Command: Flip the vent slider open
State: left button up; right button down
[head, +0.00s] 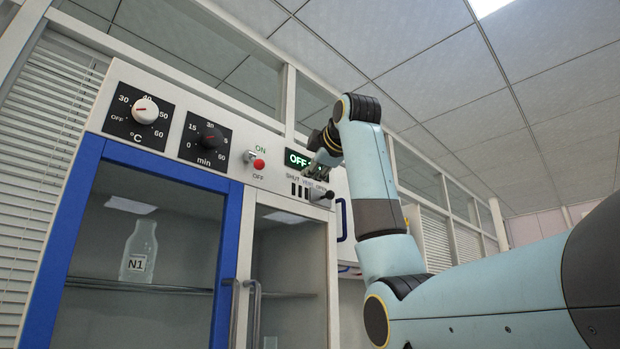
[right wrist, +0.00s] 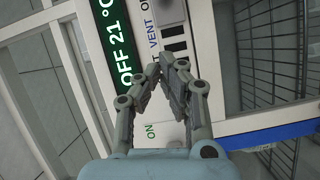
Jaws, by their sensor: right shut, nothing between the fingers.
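The vent slider (head: 316,192) is on the cabinet's control panel, below the words SHUT, VENT and OPEN. In the right wrist view part of the slider (right wrist: 169,12) shows at the top edge, partly cut off. My right gripper (head: 322,160) is just above the label row, in front of the display. In the wrist view its fingers (right wrist: 167,69) are shut and empty, close to the slots and apart from the slider. My left gripper is not in view.
The display (head: 297,160) reads OFF. Left of it are an ON/OFF switch (head: 258,164), a minute dial (head: 211,138) and a temperature dial (head: 145,111). Below are glass doors with handles (head: 254,310) and a bottle marked N1 (head: 139,250) inside.

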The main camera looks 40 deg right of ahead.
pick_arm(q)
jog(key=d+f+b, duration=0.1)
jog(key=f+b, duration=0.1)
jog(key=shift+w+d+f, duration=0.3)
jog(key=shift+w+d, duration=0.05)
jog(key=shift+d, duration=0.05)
pick_arm(e)
jog(key=v, duration=0.5)
jog(key=shift+s+d+f, duration=0.1)
jog(key=shift+s+d, duration=0.1)
jog(key=shift+s, duration=0.15)
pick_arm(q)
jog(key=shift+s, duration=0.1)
pick_arm(e)
jog(key=shift+s+a, duration=0.1)
jog(key=shift+a, duration=0.05)
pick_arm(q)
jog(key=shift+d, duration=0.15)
